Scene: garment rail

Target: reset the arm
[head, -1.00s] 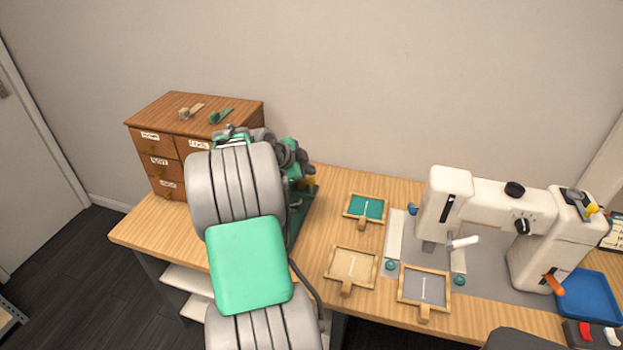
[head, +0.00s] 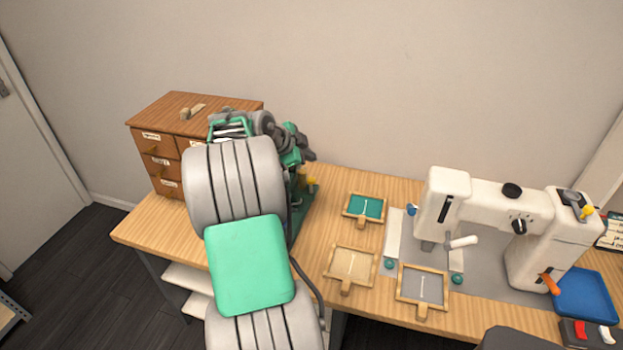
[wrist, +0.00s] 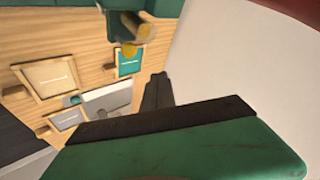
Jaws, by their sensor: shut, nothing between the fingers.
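My gripper (wrist: 158,88) shows in the wrist view as dark fingers beyond a green and black body, shut and empty. In the head view my arm reaches up from the bottom, with its end above the back left of the table, just right of the drawer cabinet (head: 160,152). The large grey and green links hide part of the cabinet and table, and I cannot make out the fingertips clearly there.
Wooden-framed trays, teal (head: 367,207), tan (head: 352,265) and grey (head: 422,288), lie mid-table (head: 320,215). A white sewing machine (head: 482,200) and blue tray (head: 585,296) are at right. A small wooden item (head: 194,110) sits on the cabinet. The wall is behind.

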